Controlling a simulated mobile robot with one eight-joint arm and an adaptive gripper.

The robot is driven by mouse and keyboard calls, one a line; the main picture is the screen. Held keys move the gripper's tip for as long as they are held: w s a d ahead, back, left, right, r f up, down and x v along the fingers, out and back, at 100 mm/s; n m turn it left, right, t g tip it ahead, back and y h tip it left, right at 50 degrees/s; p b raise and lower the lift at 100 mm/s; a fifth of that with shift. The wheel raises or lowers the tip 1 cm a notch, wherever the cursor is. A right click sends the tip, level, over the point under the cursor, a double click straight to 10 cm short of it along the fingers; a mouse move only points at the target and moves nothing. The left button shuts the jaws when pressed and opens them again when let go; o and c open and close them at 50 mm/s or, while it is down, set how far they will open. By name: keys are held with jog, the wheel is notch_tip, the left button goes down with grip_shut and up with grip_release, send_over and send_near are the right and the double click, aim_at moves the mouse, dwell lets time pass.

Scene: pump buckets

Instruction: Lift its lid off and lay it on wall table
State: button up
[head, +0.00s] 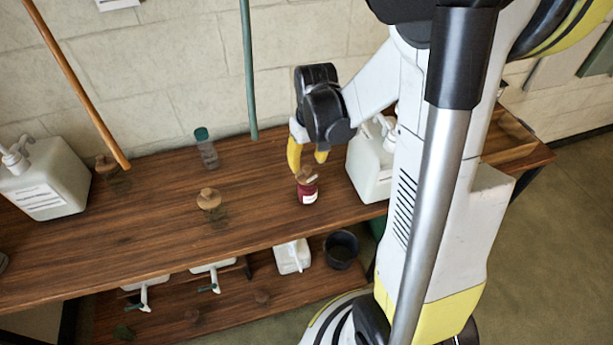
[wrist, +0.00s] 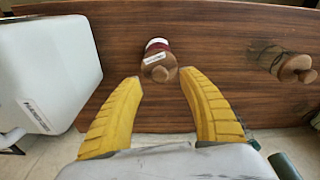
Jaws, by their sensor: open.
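A small dark red jar (head: 308,191) with a white label stands on the brown wooden wall table (head: 150,230). Its brown lid (head: 305,174) with a round knob sits on top. In the wrist view the jar (wrist: 157,46) is just beyond the fingertips, and the lid (wrist: 162,70) faces me. My gripper (head: 307,160) is above the jar, pointing down. Its two yellow fingers are apart, and nothing is held between them. In the wrist view the gripper (wrist: 162,80) has its fingertips on either side of the lid, without visible contact.
White pump containers stand right (head: 370,168) and left (head: 45,180) on the table. A dark bucket (head: 342,249) is on the lower shelf. The table's front-middle is clear.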

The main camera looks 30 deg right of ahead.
aim_at(307, 167)
jog(key=f, duration=0.2)
jog(key=f+b, duration=0.1)
jog(key=shift+w+f, duration=0.25)
jog(key=shift+f, duration=0.05)
jog(key=shift+r, duration=0.1)
grip_shut()
jog(key=shift+r, duration=0.1)
